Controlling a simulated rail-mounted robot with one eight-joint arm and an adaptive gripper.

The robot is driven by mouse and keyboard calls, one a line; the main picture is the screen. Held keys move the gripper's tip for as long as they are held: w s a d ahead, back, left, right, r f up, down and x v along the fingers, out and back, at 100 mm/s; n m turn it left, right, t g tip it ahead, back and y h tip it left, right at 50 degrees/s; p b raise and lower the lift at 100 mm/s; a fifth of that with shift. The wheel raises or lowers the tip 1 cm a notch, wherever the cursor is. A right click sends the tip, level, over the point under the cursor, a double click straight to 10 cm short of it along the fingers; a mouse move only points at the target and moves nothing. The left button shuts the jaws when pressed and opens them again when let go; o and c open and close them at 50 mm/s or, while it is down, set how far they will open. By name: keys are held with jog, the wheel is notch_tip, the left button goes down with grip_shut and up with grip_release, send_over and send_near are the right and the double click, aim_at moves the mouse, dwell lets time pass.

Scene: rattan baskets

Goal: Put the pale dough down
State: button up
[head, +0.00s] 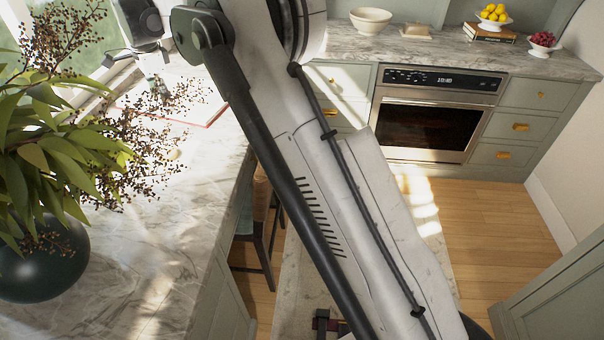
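My arm crosses the middle of the head view and hides much behind it. I cannot make out my gripper's fingers in this view, nor whether they hold anything. No dough can be identified for certain. A small pale round thing (174,154) shows on the left marble counter (150,255), partly behind berry sprigs; I cannot tell whether it is the pale dough. A small dark part (325,322) shows at the bottom edge beside my arm; what it is cannot be told.
A dark vase (45,265) with leafy, berried branches stands at the left. A red-edged board (205,112) lies farther back. A dark chair (262,225) stands by the counter. The back counter (450,50) holds a white bowl (371,20), lemons and red fruit above an oven (430,115).

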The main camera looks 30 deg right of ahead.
jog(key=s+d+r+n+t, duration=0.2)
jog(key=s+d+r+n, duration=0.35)
jog(key=s, duration=0.65)
jog(key=s+d+r+n+t, duration=0.1)
jog(key=s+d+r+n, duration=0.1)
jog(key=s+d+r, duration=0.8)
jog(key=s+d+f+n+t, duration=0.1)
jog(key=s+f, duration=0.3)
jog(key=s, duration=0.4)
jog(key=s+d+f+n+t, duration=0.1)
jog(key=s+f+n, duration=0.3)
jog(key=s, duration=0.5)
jog(key=s+d+f+n+t, duration=0.1)
jog(key=s+d+f+n, duration=0.1)
jog(key=s+f, duration=0.3)
jog(key=s+d, duration=0.1)
jog(key=s, duration=0.2)
jog(key=shift+s+n, duration=0.15)
jog(key=shift+n, duration=0.2)
jog(key=shift+f, duration=0.1)
